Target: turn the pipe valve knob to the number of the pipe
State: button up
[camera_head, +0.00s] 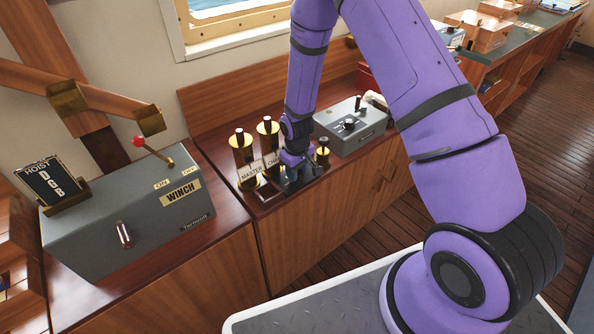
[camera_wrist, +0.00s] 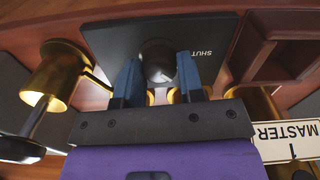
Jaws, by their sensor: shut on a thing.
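In the wrist view, a dark round knob (camera_wrist: 158,58) sits on a dark plate (camera_wrist: 112,38) lettered "SHUT". The blue fingertips of my gripper (camera_wrist: 158,80) are on both sides of the knob and shut on it. No pointer or number on the plate is readable. In the head view, my gripper (camera_head: 297,182) reaches down onto the counter and hides the knob. Brass pipes (camera_head: 242,152) (camera_head: 268,132) stand left of it, with white tags reading "MASTER" (camera_head: 250,173) and "CHA…", partly hidden. A shorter brass piece (camera_head: 322,152) stands to its right.
A grey winch box (camera_head: 125,225) with a red-tipped lever stands at left, beside a "HOIST" sign (camera_head: 50,184). A grey box with a black knob (camera_head: 352,135) is right of my gripper. A small wooden tray (camera_wrist: 262,68) lies close beside the plate.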

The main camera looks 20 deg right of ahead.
jog(key=o, duration=0.9)
notch_tip(320, 180, up, 11)
jog(key=shift+f, duration=0.1)
dwell(0.3)
